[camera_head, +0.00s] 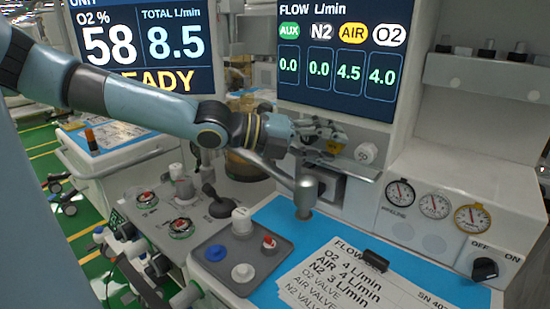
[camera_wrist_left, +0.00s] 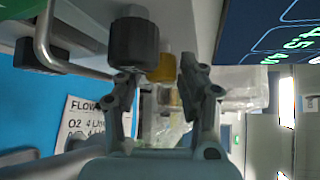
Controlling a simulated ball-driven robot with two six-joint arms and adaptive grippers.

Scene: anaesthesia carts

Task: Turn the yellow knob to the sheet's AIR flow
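The yellow knob (camera_head: 335,147) shows in part under the big flow display, behind my left gripper (camera_head: 322,132). In the left wrist view the yellow knob (camera_wrist_left: 165,68) lies beyond the gap between the spread fingers of my left gripper (camera_wrist_left: 157,70). A dark knob (camera_wrist_left: 133,44) is nearer, by one fingertip. I cannot tell whether any finger touches a knob. The flow display (camera_head: 340,60) reads AIR 4.5, O2 4.0, N2 0.0 and AUX 0.0. The printed sheet (camera_head: 335,280) lists O2 4, AIR 4 and N2 3 L/min. My right gripper is out of view.
A white knob (camera_head: 367,153) sits right of the yellow one. A metal post and bracket (camera_head: 305,195) stand just below my gripper. Gauges (camera_head: 434,205) and an OFF/ON switch (camera_head: 485,268) are at the right. A grey tray (camera_head: 240,258) with coloured caps lies in front.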

